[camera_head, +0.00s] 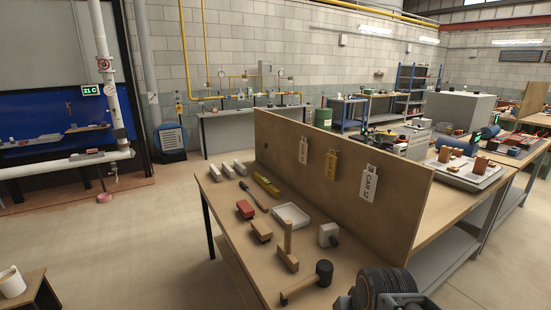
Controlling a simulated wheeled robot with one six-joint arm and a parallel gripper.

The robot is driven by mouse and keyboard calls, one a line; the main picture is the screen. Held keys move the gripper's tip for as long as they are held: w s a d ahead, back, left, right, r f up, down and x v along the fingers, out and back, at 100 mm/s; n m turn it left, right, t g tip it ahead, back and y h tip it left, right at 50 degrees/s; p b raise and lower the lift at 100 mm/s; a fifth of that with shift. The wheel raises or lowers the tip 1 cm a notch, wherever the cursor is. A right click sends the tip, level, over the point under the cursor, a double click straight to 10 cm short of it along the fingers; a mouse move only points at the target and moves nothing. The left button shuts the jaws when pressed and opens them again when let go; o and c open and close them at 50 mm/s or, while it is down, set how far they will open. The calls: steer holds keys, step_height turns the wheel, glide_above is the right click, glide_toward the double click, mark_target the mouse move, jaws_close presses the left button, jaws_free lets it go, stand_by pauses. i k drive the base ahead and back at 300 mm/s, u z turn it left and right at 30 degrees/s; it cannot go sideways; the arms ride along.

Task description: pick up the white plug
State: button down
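The white plug (329,235) is a small white block with a dark part at its lower right. It sits on the wooden workbench (232,240), close to the foot of the upright board and right of a shallow white tray (291,214). Nothing holds it. A dark, ribbed, rounded part at the bottom right edge looks like a piece of my own arm. No fingertips of my gripper show, so whether it is open or shut is hidden.
A mallet (322,272) and a wooden L-shaped tool (287,258) lie nearer than the plug. A wooden block (261,231), red block (245,208), yellow level (266,185) and several white bars lie left. The tall board (345,175) walls the bench's right side.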

mark_target(328, 232)
steer(key=z, duration=0.4)
steer(key=k, duration=1)
steer(key=u, duration=0.65)
steer(key=i, duration=1.4)
steer(key=z, duration=0.4)
